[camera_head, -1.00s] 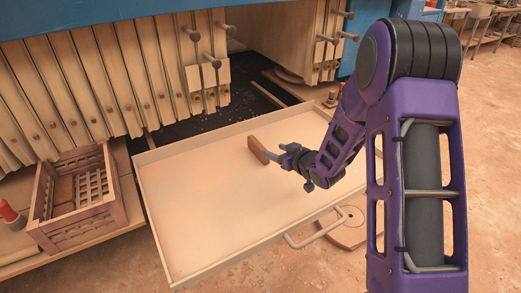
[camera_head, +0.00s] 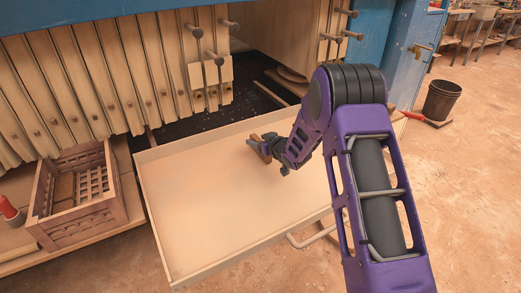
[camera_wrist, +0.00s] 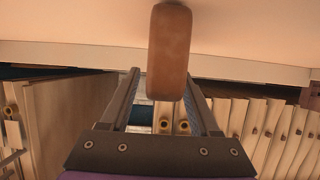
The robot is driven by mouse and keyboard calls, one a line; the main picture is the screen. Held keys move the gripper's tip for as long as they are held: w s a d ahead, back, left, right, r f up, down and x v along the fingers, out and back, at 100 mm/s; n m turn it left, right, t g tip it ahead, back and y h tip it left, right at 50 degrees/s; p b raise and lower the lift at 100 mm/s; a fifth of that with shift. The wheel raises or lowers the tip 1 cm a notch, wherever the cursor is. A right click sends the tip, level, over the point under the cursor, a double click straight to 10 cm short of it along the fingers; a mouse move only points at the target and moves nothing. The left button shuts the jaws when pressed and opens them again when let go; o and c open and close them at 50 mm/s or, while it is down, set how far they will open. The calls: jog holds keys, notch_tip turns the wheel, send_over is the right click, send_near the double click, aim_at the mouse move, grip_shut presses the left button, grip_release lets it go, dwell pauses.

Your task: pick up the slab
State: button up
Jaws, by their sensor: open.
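The slab (camera_head: 256,147) is a small reddish-brown block standing in the wide, shallow pale tray (camera_head: 200,240), towards its far side. My gripper (camera_head: 268,149) is open and right up at the slab, hiding part of it in the head view. In the wrist view, the slab (camera_wrist: 170,45) lies ahead of and between the two fingertips of my gripper (camera_wrist: 162,78), its lower end reaching in between them. I cannot tell whether either finger touches it.
A wooden crate (camera_head: 122,212) with a brown block in it stands left of the tray. Upright press plates (camera_head: 60,85) and rods rise behind. The tray has low rims and a front handle (camera_head: 312,236). Its left and front floor is bare. A dark bucket (camera_head: 441,99) stands far right.

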grip_shut()
dwell(0.3)
dwell(1.1)
